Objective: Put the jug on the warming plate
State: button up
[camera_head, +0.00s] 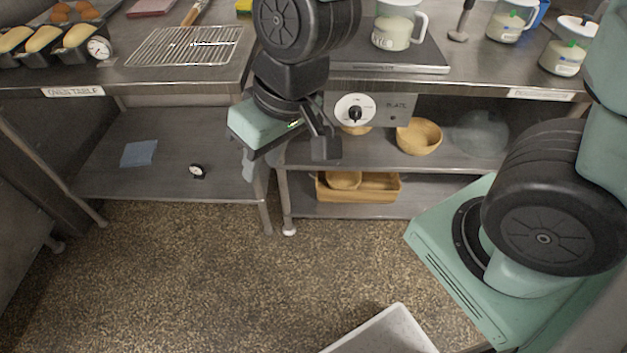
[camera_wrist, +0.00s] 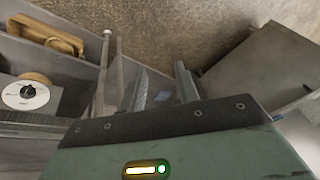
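The plate's front has a white dial (camera_head: 354,109) and the word PLATE; the dial also shows in the wrist view (camera_wrist: 26,93). Two similar pale containers with green marks, one (camera_head: 508,24) and another (camera_head: 563,58), stand right of the plate. My gripper (camera_wrist: 161,82) points down in front of the counter edge, left of the dial and below the jug. Its fingers are apart with nothing between them.
A wire rack (camera_head: 186,46), loaf tins (camera_head: 43,42) and a round gauge (camera_head: 99,47) are on the left table. A ladle-like tool (camera_head: 461,22) stands right of the plate. Bowls (camera_head: 419,136) sit on the shelf below.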

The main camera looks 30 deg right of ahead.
jog(key=s+d+r+n+g+h, duration=0.1)
jog(key=s+d+n+g+h, duration=0.1)
jog(key=s, duration=0.7)
jog(key=shift+d+r+n, duration=0.35)
jog(key=shift+d+n, duration=0.1)
jog(key=shift+n, duration=0.35)
dwell(1.0)
